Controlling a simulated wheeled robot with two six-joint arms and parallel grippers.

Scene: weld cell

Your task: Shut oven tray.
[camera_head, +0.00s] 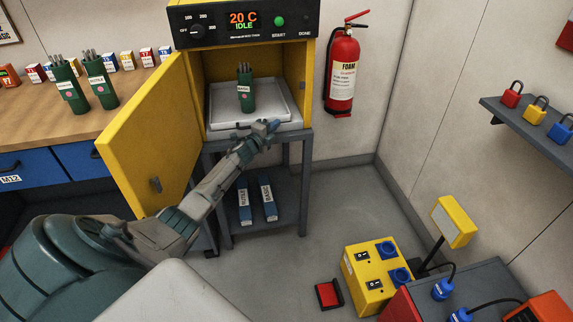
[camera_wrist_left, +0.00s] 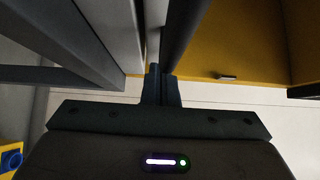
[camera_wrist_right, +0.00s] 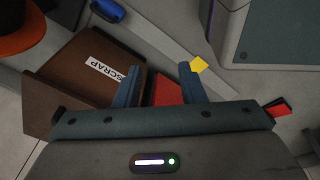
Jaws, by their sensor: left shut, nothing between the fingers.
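The yellow oven (camera_head: 308,70) stands on a grey stand, its door (camera_head: 150,130) swung wide open to the left. The pale grey tray (camera_head: 222,108) lies in the lower part of the chamber, its front edge at the opening. A green rod canister (camera_head: 246,92) stands upright on it. My left gripper (camera_head: 272,127) is shut and empty at the tray's front edge; I cannot tell whether it touches. In the left wrist view its fingers (camera_wrist_left: 162,80) are together. My right gripper (camera_wrist_right: 160,72) is open and empty, away from the oven, outside the head view.
The workbench (camera_head: 30,110) with more canisters and small boxes is at left. A fire extinguisher (camera_head: 342,70) hangs right of the oven. A yellow socket box (camera_head: 372,275) stands at lower right. A brown scrap bin (camera_wrist_right: 80,75) lies below my right gripper.

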